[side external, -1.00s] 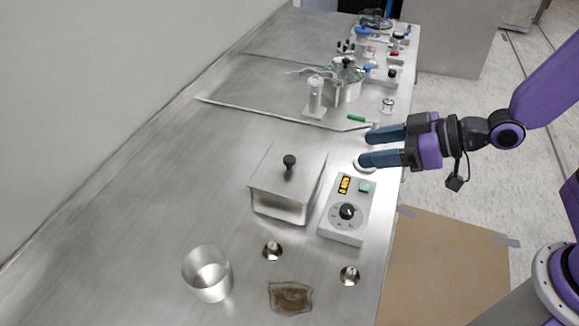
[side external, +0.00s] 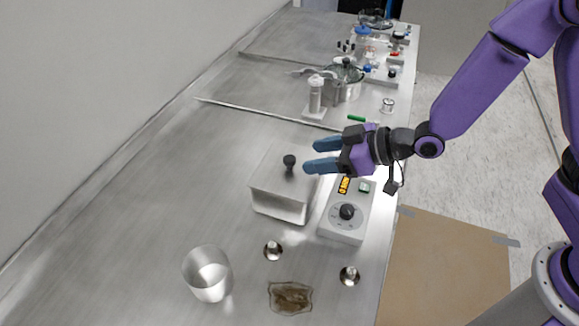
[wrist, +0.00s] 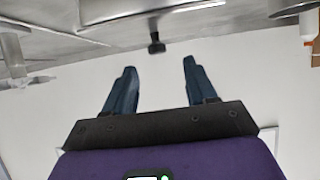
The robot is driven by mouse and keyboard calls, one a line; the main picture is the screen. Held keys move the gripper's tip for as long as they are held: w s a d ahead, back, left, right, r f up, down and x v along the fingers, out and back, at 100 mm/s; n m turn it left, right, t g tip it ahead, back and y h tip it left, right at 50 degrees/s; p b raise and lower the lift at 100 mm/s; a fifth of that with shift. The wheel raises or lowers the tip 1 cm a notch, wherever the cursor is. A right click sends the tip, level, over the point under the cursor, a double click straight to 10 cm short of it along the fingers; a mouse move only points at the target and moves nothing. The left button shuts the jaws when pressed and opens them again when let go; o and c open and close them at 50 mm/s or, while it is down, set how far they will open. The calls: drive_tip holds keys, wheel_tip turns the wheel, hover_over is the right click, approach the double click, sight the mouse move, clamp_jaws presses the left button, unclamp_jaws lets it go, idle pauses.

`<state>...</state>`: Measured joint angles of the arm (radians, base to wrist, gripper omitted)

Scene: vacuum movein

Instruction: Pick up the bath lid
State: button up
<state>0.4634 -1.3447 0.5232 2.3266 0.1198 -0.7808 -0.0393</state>
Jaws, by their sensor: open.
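The bath lid (side external: 268,176) is a flat metal cover with a black knob (side external: 289,161). It sits on the square metal bath (side external: 279,206) in the side view. My gripper (side external: 312,156) is open and empty, just right of the knob, with its two blue fingers pointing left. In the wrist view the knob (wrist: 156,42) appears beyond the open fingertips (wrist: 160,65), roughly between them. The fingers look apart from the knob. The lid's right part is partly behind the gripper in the side view.
A control box (side external: 345,217) with a dial stands right of the bath. Glassware stands farther back. The bench left of the bath is clear.

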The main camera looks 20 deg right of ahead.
sight(290, 158)
drive_tip(key=shift+x, duration=3.1)
drive_tip(key=shift+w+r, duration=0.1)
drive_tip(key=shift+w, duration=0.1)
clamp_jaws()
